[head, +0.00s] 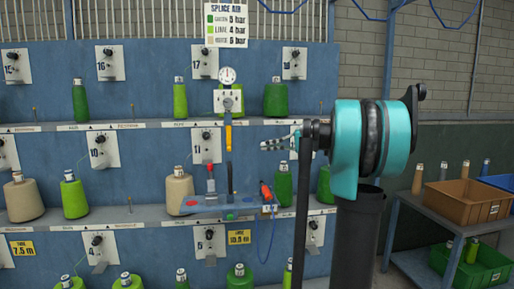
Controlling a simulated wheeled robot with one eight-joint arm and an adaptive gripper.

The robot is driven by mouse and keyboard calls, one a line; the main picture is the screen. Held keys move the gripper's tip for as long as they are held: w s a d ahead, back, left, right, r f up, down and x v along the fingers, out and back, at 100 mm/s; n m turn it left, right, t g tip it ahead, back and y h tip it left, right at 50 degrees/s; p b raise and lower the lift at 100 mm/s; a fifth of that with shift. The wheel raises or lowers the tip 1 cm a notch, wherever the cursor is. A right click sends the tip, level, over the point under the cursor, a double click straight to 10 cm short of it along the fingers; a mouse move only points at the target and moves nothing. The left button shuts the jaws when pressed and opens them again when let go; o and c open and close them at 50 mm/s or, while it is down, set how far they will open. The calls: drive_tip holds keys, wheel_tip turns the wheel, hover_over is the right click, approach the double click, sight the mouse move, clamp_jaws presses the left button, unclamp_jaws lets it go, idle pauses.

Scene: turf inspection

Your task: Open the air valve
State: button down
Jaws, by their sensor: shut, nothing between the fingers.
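The air unit (228,101) is a pale panel on the blue rack with a round gauge (227,75) on top. A yellow-orange lever (228,136) hangs straight down below it and looks like the air valve's handle. The gauge reading is too small to tell. My gripper (264,146) is to the right of the lever, at about the height of its lower end, and points left. Its fingers are shut and empty, and appear apart from the lever. My arm hides part of the rack behind it.
A splice air sign (227,26) hangs above the gauge. A blue-grey shelf device (222,204) with a red-topped post and an orange-blue hand tool (266,193) sits below. Green and beige yarn cones line the shelves. A cart with a brown crate (468,204) stands right.

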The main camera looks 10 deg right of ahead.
drive_tip(key=v, duration=0.3)
drive_tip(key=shift+d+f, duration=0.1)
drive_tip(key=shift+d, duration=0.2)
drive_tip(key=s+a+f+g+h, duration=0.1)
drive_tip(key=s+a+f+h, duration=0.3)
drive_tip(key=f, duration=0.5)
drive_tip(key=s+a+f+h, duration=0.1)
drive_tip(key=s+a+f, duration=0.1)
drive_tip(key=s+f, duration=0.5)
drive_tip(key=s+a+f+g+h, duration=0.1)
drive_tip(key=s+a+f+h, duration=0.15)
drive_tip(key=f, duration=0.85)
drive_tip(key=s+d+f+n+h, duration=0.1)
drive_tip(key=s+d+f+h, duration=0.1)
drive_tip(key=s+f, duration=0.3)
drive_tip(key=s+d+f+n+t+h, duration=0.1)
drive_tip(key=s+d+f+h, duration=0.1)
drive_tip(key=s+f, duration=0.3)
drive_tip(key=s+d+f+n+h, duration=0.1)
drive_tip(key=s+d+f+h, duration=0.1)
drive_tip(key=s+f+h, duration=0.2)
drive_tip(key=shift+s+f, duration=0.6)
drive_tip(key=shift+f, duration=0.3)
